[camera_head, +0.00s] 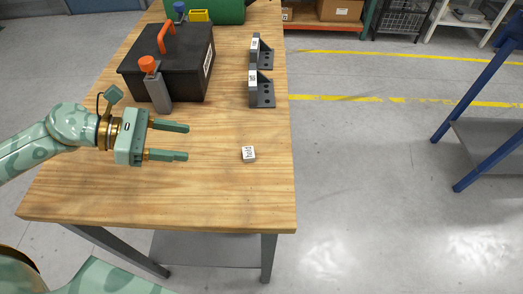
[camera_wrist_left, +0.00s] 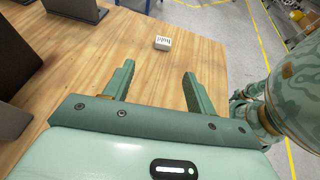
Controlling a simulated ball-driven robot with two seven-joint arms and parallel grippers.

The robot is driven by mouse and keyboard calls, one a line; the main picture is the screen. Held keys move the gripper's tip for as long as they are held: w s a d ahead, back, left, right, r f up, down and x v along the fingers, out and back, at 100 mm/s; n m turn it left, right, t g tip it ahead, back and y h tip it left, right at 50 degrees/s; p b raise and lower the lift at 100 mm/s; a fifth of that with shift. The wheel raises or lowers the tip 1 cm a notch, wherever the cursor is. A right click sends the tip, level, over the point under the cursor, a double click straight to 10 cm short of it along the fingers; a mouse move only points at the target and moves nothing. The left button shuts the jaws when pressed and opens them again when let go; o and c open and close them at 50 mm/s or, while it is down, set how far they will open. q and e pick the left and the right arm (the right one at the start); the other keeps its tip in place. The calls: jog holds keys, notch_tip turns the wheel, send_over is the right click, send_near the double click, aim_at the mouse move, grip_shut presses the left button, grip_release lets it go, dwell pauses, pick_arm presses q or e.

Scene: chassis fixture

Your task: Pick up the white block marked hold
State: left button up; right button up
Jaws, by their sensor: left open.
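A small white block marked "hold" (camera_head: 248,154) lies on the wooden table (camera_head: 225,200), toward the table's right edge. My left gripper (camera_head: 188,141) is open and empty over the table, to the left of the block. Its two fingers point toward the block, which is apart from them. In the left wrist view the block (camera_wrist_left: 163,43) shows beyond and between the open fingers (camera_wrist_left: 158,78). My right gripper is in neither view.
A black toolbox (camera_head: 185,68) with an orange handle and a grey holder with an orange knob (camera_head: 157,88) stand behind the gripper. Two dark angle brackets (camera_head: 265,95) stand behind the block. The table around the block is clear.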

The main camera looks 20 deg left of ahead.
aim_at(247, 152)
pick_arm(q)
jog(key=b+x, duration=0.1)
jog(key=x, duration=0.1)
jog(key=b+x, duration=0.1)
jog(key=x, duration=0.1)
jog(key=shift+w+f, duration=0.15)
jog(key=shift+f, duration=0.2)
jog(key=x, duration=0.4)
jog(key=shift+d+r+b, duration=0.1)
jog(key=shift+r+b, duration=0.15)
jog(key=shift+b, duration=0.15)
jog(key=shift+w+d+f, duration=0.15)
jog(key=shift+d+f, duration=0.05)
jog(key=shift+d, duration=0.3)
jog(key=x, duration=0.2)
jog(key=b+x, duration=0.1)
jog(key=shift+d, duration=0.55)
jog(key=shift+w+d+f, duration=0.1)
jog(key=shift+d+f, duration=0.05)
jog(key=shift+d, duration=0.3)
jog(key=c, duration=1)
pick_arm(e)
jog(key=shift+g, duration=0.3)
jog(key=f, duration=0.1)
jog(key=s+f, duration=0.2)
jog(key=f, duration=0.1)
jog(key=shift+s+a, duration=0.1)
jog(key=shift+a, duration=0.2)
